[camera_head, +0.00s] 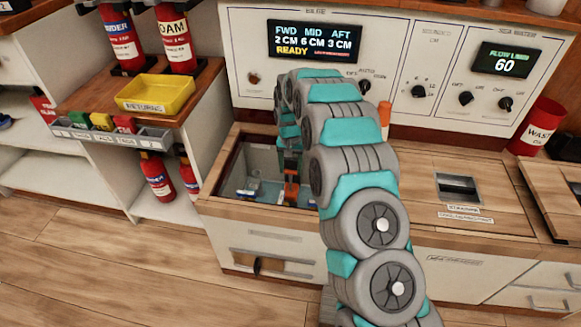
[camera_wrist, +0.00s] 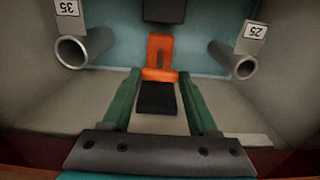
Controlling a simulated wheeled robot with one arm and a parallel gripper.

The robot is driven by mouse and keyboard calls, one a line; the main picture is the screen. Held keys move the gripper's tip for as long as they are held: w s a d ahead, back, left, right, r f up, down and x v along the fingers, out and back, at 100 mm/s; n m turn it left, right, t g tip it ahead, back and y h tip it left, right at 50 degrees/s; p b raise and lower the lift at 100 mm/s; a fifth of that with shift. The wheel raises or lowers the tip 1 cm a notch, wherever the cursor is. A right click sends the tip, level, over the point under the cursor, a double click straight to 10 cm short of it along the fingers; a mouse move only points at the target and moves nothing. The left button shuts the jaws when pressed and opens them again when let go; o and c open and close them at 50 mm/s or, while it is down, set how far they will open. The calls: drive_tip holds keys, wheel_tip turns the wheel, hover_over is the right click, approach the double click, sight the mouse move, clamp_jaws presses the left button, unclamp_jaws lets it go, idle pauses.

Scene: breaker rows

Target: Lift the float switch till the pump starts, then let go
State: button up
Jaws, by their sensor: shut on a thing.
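In the wrist view the orange float switch (camera_wrist: 160,55) stands between the green fingers of my gripper (camera_wrist: 161,76), and the gripper is shut on it. A black block (camera_wrist: 157,98) sits at the near end of the orange part. In the head view my gripper (camera_head: 291,163) reaches down into the open bilge well (camera_head: 262,160), with the orange float switch (camera_head: 291,190) below it. My arm hides part of the well. The bilge display (camera_head: 315,40) reads FWD 2 CM, MID 6 CM, AFT 3 CM and READY.
Two pipe ends (camera_wrist: 71,51) (camera_wrist: 242,66) flank the gripper, with tags reading 35 and 25. The well walls are close on both sides. A yellow tray (camera_head: 155,94) stands on the left shelf.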

clamp_jaws()
idle(0.3)
drive_tip(key=shift+w+r, duration=0.1)
drive_tip(key=shift+r, duration=1.8)
drive_tip(key=o, duration=0.8)
unclamp_jaws()
drive_tip(key=shift+o, duration=0.2)
